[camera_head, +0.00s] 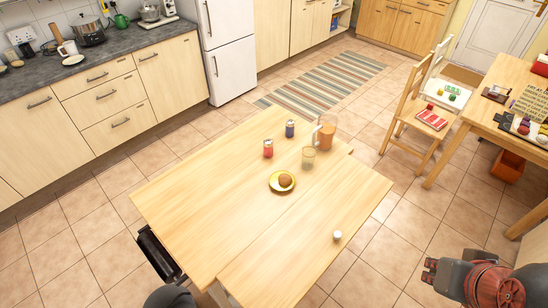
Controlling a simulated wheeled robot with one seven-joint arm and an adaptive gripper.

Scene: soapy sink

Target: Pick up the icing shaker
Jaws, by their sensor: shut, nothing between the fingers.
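On the wooden table (190,205) stand two small shaker-like containers with pale tops: a red one (268,149) and a dark blue one (290,129) just behind it to the right. I cannot tell from their small size which is the icing shaker. Both stand upright and apart from each other. My gripper (429,270) is at the lower right, beyond the table's right edge and far from both containers. It is shut and empty.
Near the containers are a pitcher of orange-brown drink (326,134), a clear glass (308,157) and a yellow plate (272,188) with a bun. A small white cup-like object (337,235) stands near the right edge. A chair (398,110) stands behind right. The table's front is clear.

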